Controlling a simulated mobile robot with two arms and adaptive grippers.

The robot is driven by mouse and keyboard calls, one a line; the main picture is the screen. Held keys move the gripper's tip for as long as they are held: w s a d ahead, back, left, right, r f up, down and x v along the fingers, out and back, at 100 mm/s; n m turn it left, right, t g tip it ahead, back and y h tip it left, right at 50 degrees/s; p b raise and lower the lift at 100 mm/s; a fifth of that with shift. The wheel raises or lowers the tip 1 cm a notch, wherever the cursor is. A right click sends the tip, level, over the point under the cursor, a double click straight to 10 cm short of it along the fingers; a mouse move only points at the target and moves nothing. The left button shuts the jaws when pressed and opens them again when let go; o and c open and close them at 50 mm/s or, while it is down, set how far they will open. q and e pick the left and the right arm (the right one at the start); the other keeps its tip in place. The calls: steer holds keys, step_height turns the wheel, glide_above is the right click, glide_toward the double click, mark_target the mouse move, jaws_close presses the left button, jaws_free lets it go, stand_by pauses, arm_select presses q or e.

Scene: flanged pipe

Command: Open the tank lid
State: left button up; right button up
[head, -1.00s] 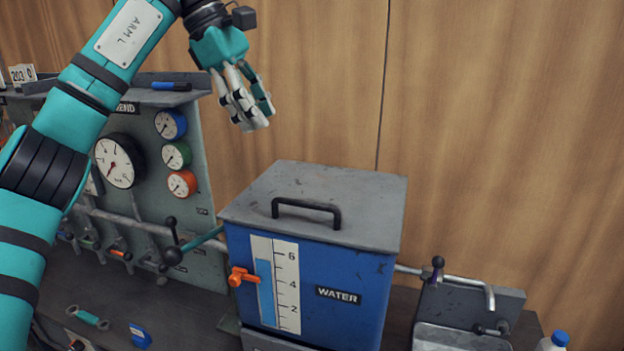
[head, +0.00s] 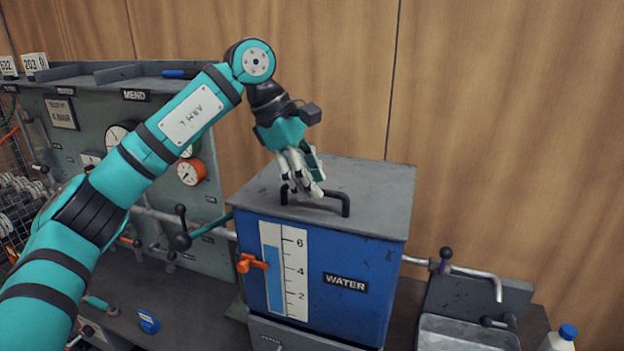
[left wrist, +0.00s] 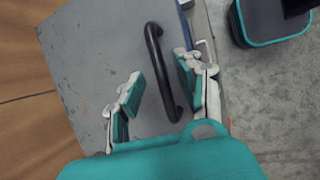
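The grey tank lid (head: 380,197) lies flat and closed on the blue water tank (head: 370,267). Its black bar handle (head: 345,203) is on top, with its left part partly behind my fingers. My left gripper (head: 303,182) points down at the handle from above. In the left wrist view, my left gripper (left wrist: 160,88) has its fingers spread. The handle (left wrist: 157,65) runs between them, with a gap on each side, and the lid (left wrist: 90,60) fills the background. My right gripper is in neither current view.
A gauge panel (head: 75,130) stands to the left of the tank. An orange valve (head: 252,263) sticks out of the tank's front. A metal basin (head: 465,332) and a blue-capped bottle (head: 560,338) are at the right. A wooden wall (head: 510,120) is behind.

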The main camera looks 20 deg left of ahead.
arm_select(q)
steer(key=shift+d+f, duration=0.15)
steer(key=shift+f, duration=0.15)
jaws_close()
stand_by(0.3)
